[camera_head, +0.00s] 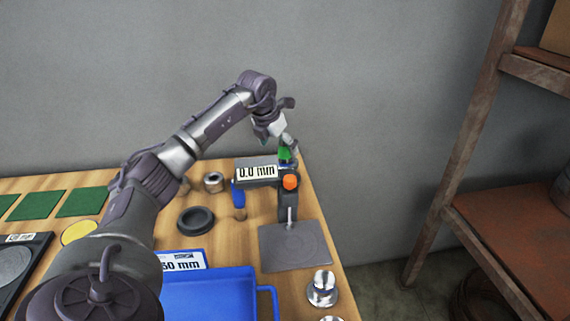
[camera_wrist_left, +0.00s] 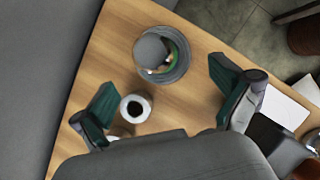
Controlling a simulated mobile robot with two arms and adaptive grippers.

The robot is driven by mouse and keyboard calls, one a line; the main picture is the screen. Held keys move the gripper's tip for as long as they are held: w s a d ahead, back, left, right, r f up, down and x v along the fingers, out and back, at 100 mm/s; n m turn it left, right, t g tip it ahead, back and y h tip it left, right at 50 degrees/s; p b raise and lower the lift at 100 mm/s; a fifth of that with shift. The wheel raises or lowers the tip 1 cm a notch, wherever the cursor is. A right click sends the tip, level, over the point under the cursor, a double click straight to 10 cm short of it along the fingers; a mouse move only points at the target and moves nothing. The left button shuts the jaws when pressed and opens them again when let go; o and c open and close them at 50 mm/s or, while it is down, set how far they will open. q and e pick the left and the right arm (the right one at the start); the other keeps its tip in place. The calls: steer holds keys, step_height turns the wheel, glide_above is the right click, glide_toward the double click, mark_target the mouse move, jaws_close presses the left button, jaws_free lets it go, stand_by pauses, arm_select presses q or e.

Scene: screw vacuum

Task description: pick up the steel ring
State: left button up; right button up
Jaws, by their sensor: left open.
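The steel ring (camera_head: 213,188) stands on the wooden table behind the black rubber ring and left of the gauge in the head view. What looks like the same ring, pale with a dark hole, shows in the left wrist view (camera_wrist_left: 146,111). My left gripper (camera_head: 287,120) is raised above the back right part of the table. In the wrist view its two green-padded fingers (camera_wrist_left: 168,103) are spread wide and empty. The ring appears between them in the picture, nearer the left finger, with no contact visible. My right gripper is not in view.
A gauge stand reading 0.0 mm (camera_head: 257,171) is close to the gripper. A round container with a green band (camera_wrist_left: 163,50) stands near the ring. A black ring (camera_head: 195,221), a blue tray (camera_head: 268,300) and green squares (camera_head: 82,202) lie nearer or left. The wall is behind.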

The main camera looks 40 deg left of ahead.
mark_target(283, 157)
arm_select(q)
steer(key=x, duration=0.5)
steer(key=shift+f, duration=0.2)
steer(key=shift+r, duration=0.1)
steer(key=c, duration=1.4)
steer(key=shift+r, duration=0.1)
